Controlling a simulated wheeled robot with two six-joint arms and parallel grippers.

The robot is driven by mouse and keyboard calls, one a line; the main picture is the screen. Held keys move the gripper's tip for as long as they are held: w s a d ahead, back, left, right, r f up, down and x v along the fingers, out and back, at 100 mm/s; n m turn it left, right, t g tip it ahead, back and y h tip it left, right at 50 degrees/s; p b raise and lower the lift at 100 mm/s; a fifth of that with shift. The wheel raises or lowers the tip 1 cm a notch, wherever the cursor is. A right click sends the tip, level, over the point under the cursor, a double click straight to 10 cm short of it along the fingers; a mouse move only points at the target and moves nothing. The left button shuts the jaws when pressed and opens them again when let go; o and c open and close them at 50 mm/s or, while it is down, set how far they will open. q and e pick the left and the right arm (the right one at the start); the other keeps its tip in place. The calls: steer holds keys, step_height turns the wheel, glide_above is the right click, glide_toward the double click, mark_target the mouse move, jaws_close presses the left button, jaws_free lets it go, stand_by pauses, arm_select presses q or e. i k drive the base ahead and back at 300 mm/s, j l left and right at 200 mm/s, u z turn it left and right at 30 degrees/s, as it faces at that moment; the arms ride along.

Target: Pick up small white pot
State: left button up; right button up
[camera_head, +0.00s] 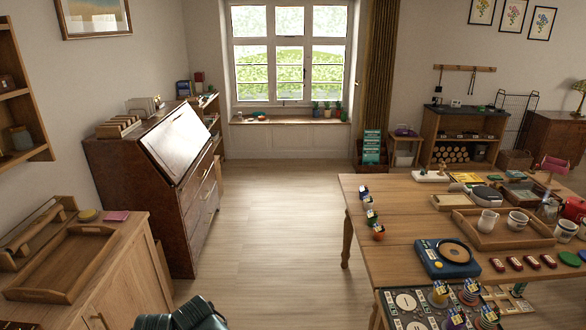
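Several small potted plants stand at the right end of the windowsill (283,123), far across the room. One pot among them looks pale (327,113), but it is too small to tell if it is the small white pot. White cups also stand in and by a wooden tray on the table at right: one cup (487,221) at the tray's left, another cup (518,222) near its middle, and a third cup (565,231) at its right. Neither gripper's fingertips show. A dark part at the bottom edge seems to be mine.
The wooden table (400,205) fills the right foreground, crowded with small items. A sideboard with a tray (65,262) and a brown bureau (150,175) line the left. Clear floor (275,220) runs between them to the window.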

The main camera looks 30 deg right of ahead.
mark_target(368, 201)
steer(key=i+l+z, duration=0.15)
steer(key=i+z, duration=0.8)
steer(key=i+j+z, duration=0.15)
steer(key=i+z, duration=0.2)
steer(key=z, duration=0.15)
steer(key=i+j+z, duration=0.3)
steer(key=z, duration=0.2)
steer(key=i+j+z, duration=0.4)
steer(key=j, duration=0.25)
steer(key=i+j+z, duration=0.15)
steer(key=j, duration=0.2)
steer(key=i+j+z, duration=0.2)
steer(key=j, duration=0.2)
steer(key=i+j+z, duration=0.2)
steer(key=j, duration=0.2)
steer(key=k, duration=0.05)
